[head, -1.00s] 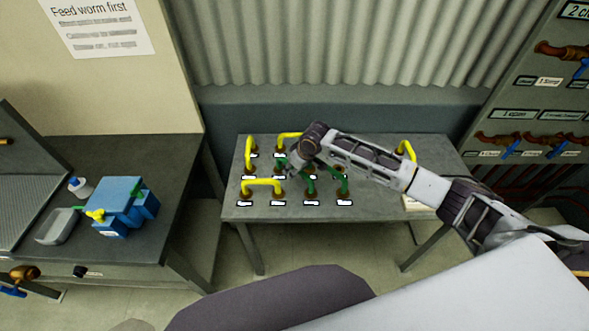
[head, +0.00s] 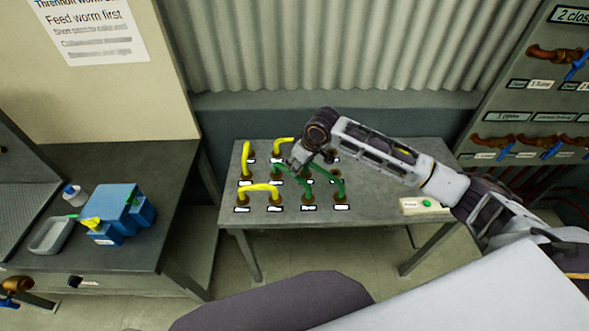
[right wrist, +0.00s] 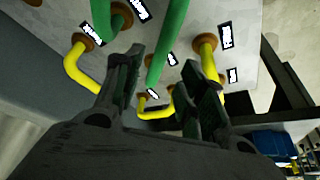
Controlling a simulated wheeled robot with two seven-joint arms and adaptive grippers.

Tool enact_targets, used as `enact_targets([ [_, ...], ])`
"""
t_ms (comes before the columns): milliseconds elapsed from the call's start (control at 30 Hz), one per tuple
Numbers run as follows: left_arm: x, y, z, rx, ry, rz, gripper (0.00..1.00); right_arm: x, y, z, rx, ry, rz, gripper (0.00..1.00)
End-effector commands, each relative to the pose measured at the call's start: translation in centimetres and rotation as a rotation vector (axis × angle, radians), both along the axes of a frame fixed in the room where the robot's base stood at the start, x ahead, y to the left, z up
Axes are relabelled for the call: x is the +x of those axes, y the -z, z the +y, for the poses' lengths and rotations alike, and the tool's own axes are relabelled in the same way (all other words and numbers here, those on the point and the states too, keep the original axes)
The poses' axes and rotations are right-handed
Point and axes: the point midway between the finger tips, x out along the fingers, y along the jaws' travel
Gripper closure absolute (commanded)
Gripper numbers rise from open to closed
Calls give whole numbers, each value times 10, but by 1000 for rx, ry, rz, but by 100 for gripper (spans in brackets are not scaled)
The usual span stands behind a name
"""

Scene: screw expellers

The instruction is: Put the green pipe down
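Two green pipes stand side by side on the table in the head view, a left one (head: 304,186) and a right one (head: 329,176). Each slants between brown sockets. My right gripper (head: 296,161) is low over the back end of the left green pipe. In the right wrist view my right gripper (right wrist: 164,68) is open, its fingers apart. A green pipe (right wrist: 166,45) shows between the fingers, with gaps visible at its sides. Another green pipe (right wrist: 102,18) is left of it. My left gripper is not in view.
Yellow pipes (head: 262,187) stand close by on the grey table (head: 375,205), among white labels. A box with a green button (head: 426,203) is at the table's right. A blue box (head: 115,212) and grey tray (head: 52,235) are on the left bench. A corrugated wall stands behind.

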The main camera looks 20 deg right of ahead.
Motion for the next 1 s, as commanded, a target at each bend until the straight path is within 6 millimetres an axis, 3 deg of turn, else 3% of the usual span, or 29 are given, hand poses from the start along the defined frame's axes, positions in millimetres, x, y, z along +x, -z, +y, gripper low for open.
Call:
enact_targets([
  [333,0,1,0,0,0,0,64,-12,-32,-6,-1,-2,0,60],
  [1000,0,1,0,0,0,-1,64,-13,-35,-7,-1,-1,1,60],
])
